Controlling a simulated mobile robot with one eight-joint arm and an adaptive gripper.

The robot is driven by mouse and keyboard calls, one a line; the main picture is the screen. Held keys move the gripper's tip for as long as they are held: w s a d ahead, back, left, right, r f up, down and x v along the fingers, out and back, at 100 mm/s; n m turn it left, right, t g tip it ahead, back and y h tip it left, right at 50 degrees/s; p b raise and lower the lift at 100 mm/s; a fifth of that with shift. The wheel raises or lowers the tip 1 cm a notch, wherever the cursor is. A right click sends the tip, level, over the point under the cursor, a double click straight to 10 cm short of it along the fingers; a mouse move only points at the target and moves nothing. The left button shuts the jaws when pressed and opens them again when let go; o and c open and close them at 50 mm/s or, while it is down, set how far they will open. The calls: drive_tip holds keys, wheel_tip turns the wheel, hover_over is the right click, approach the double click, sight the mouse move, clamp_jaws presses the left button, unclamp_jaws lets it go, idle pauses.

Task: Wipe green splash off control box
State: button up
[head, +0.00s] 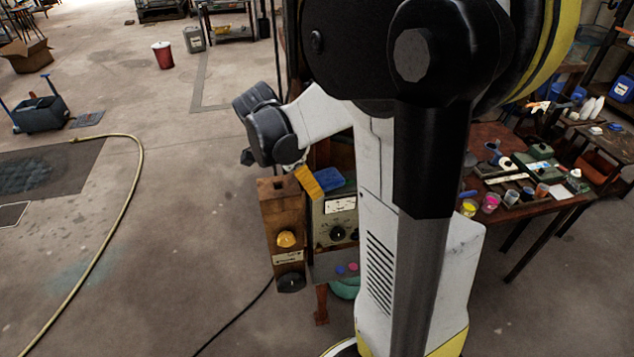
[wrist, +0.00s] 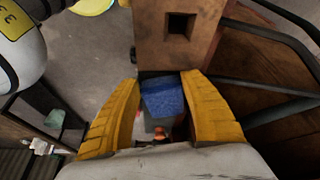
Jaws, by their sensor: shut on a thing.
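My gripper (wrist: 162,88) has yellow fingers on both sides of a blue sponge (wrist: 163,102) and is shut on it. In the head view one yellow finger (head: 308,182) and the blue sponge (head: 328,179) show at the top of the boxes. A grey control box (head: 323,226) with a meter and black dial stands below the sponge. A narrow rusty-brown box (head: 272,212) with a yellow knob stands left of it; its top with a square hole shows in the wrist view (wrist: 152,35). I cannot tell whether the sponge touches either box. No green splash can be made out.
My arm hides much of the middle of the head view. A cluttered workbench (head: 560,205) with paint cups stands at the right. A yellow hose (head: 127,215) curves over the floor at left, and a black cable (head: 236,318) runs from the boxes. The floor left of the boxes is mostly clear.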

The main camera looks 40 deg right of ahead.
drive_tip(key=shift+w+a, duration=0.1)
drive_tip(key=shift+a, duration=0.1)
wheel_tip(320, 180, up, 6)
drive_tip(key=p, duration=0.4)
drive_tip(key=shift+a, duration=0.15)
wheel_tip(320, 180, up, 3)
drive_tip(key=shift+p, duration=1.05)
drive_tip(key=shift+f, duration=0.15)
wheel_tip(320, 180, down, 7)
drive_tip(key=b, duration=0.6)
drive_tip(key=shift+f, duration=0.25)
idle(0.4)
